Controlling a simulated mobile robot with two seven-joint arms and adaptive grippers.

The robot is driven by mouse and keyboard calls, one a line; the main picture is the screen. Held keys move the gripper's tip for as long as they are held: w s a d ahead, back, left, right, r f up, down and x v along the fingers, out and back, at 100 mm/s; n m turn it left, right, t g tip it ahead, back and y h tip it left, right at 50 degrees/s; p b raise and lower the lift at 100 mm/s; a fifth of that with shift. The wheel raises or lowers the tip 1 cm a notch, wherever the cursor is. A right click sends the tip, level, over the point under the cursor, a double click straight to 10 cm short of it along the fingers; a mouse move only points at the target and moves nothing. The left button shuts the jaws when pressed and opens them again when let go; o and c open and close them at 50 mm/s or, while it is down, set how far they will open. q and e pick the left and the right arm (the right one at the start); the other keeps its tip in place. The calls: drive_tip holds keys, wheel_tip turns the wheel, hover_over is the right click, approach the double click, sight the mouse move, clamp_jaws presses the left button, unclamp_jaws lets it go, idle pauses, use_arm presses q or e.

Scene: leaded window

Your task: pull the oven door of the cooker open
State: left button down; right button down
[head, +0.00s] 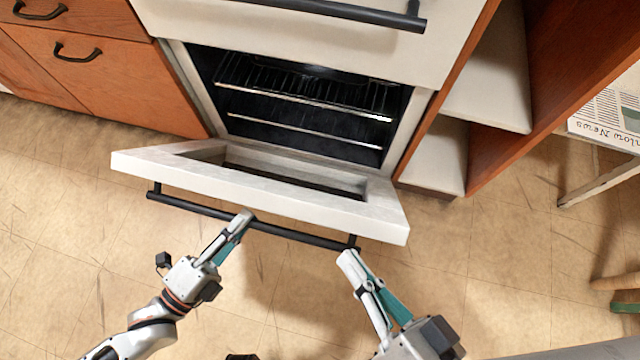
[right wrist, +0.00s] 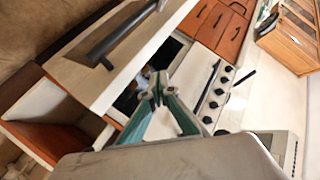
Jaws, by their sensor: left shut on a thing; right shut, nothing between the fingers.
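The cooker's oven door (head: 270,197) is hinged down and partly open in the head view, its white edge tilted out from the cooker (head: 400,50). A black bar handle (head: 300,236) runs along its front. My left gripper (head: 243,217) is shut on the handle near its middle. My right gripper (head: 347,256) is shut and empty by the handle's right end; whether it touches cannot be told. In the right wrist view its closed fingers (right wrist: 157,88) show in front of a dark opening.
The oven cavity (head: 300,125) holds wire racks. Another black handle (head: 345,12) is above it. Wooden drawers (head: 90,70) stand left, an open shelf unit (head: 490,100) right. A small table (head: 600,180) with a newspaper (head: 610,115) is further right.

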use_arm(q)
drive_tip(key=shift+a+f, duration=0.15)
drive_tip(key=shift+f, duration=0.1)
drive_tip(key=shift+w, duration=0.1)
use_arm(e)
drive_tip(key=w+a+r+n+g+y, duration=0.3)
drive_tip(key=a+r+g+y, duration=0.4)
drive_tip(key=a+r+y, duration=0.3)
drive_tip(key=w+d+f+n+g, duration=0.25)
drive_tip(key=w+d+f, duration=0.35)
drive_tip(key=d, duration=0.3)
drive_tip(key=w+d+f+n+g, duration=0.2)
drive_tip(key=w+d+f+n, duration=0.3)
drive_tip(key=d, duration=0.4)
drive_tip(key=m, duration=0.1)
hover_over(330, 202)
drive_tip(key=w+d, duration=0.1)
drive_tip(key=w, duration=0.2)
wheel_tip(330, 202, down, 2)
drive_tip(key=shift+s+a+f+t+h, duration=0.2)
drive_tip(key=shift+s+f, duration=0.3)
drive_tip(key=shift+s, duration=0.1)
drive_tip(key=shift+s+a+f+t+h, duration=0.15)
drive_tip(key=shift+s+a+f+h, duration=0.05)
drive_tip(key=shift+s+f, duration=0.35)
drive_tip(key=shift+s+a+f, duration=0.1)
drive_tip(key=shift+s+f, duration=0.15)
drive_tip(key=shift+s, duration=0.15)
